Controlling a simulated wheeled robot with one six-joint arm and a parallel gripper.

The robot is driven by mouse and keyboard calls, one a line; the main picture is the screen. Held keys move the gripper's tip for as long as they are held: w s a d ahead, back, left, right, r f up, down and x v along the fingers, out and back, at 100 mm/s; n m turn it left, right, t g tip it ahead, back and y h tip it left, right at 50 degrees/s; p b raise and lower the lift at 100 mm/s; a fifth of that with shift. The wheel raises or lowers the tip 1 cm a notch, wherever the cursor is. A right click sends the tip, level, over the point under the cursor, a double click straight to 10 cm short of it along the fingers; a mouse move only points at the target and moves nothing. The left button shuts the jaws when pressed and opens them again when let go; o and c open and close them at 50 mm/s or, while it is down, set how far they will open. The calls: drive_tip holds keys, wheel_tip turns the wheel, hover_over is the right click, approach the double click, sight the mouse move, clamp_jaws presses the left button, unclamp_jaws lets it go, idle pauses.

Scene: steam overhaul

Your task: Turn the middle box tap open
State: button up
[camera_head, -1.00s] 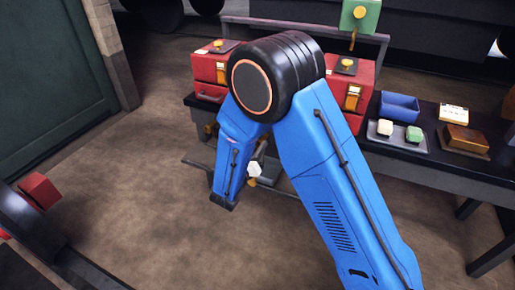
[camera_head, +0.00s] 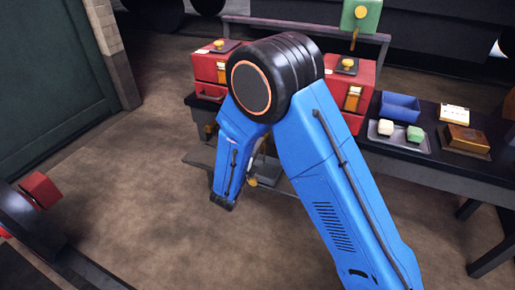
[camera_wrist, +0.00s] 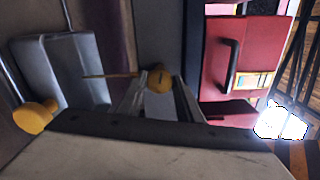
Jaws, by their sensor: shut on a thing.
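In the wrist view, my gripper (camera_wrist: 152,98) is shut on a rounded yellow tap knob (camera_wrist: 158,77). A thin yellow rod (camera_wrist: 108,75) runs left from the knob. A red box front (camera_wrist: 228,58) with a dark handle is to the right of the fingers; I cannot tell for sure which box it is. In the head view my arm hides the middle of the bench, the gripped knob and most of the gripper. A small yellow part (camera_head: 252,182) shows just right of my forearm, low under the bench.
Red boxes stand at left (camera_head: 207,67) and right (camera_head: 362,78). A blue bin (camera_head: 399,106), a tray (camera_head: 398,147) with small blocks and a brass-coloured box (camera_head: 466,140) are on the bench's right.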

drive_tip(key=shift+f+n, duration=0.1)
drive_tip(key=shift+n, duration=1)
drive_tip(key=o, duration=1)
drive_tip(key=v, duration=1.7)
drive_tip(key=shift+s+a, duration=0.1)
drive_tip(key=shift+s, duration=0.1)
